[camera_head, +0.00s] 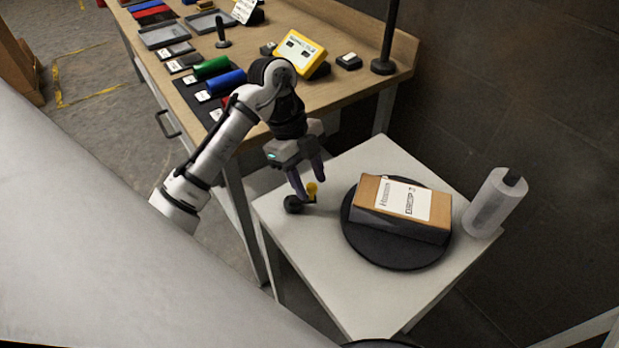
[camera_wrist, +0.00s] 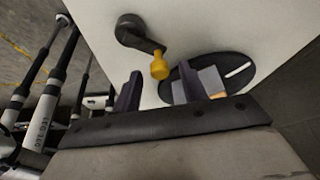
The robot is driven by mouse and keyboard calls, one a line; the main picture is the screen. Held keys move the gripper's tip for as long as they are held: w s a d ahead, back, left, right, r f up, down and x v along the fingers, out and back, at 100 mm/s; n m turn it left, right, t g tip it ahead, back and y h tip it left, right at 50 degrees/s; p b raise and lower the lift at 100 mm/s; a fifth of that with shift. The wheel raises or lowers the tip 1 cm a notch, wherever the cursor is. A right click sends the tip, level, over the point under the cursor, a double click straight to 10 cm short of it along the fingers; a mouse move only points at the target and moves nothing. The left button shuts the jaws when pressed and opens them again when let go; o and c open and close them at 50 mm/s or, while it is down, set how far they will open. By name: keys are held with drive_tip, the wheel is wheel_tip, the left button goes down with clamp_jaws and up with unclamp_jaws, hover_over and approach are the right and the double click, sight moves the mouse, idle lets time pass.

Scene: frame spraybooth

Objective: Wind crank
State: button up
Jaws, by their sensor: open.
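The crank has a black round hub (camera_head: 293,204) on the white table, a short dark arm and a yellow knob (camera_head: 311,188). In the wrist view the hub (camera_wrist: 128,30) is at top centre and the yellow knob (camera_wrist: 159,67) is at the end of the dark arm. My gripper (camera_head: 309,180) is open and points down at the knob. In the wrist view the fingertips (camera_wrist: 158,70) appear on either side of the knob, with gaps at both sides. I cannot tell whether the tips are level with it in depth. One finger partly hides the crank in the head view.
A black turntable (camera_head: 385,250) bearing a labelled cardboard box (camera_head: 405,207) stands right of the crank. A white roll (camera_head: 494,203) stands at the table's right corner. The wooden bench (camera_head: 355,85) behind holds a yellow device (camera_head: 301,53) and coloured rolls. Bare white tabletop (camera_head: 345,300) lies in front.

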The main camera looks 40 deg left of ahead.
drive_tip(key=shift+d+f, duration=0.1)
drive_tip(key=shift+f, duration=0.15)
clamp_jaws()
idle(0.3)
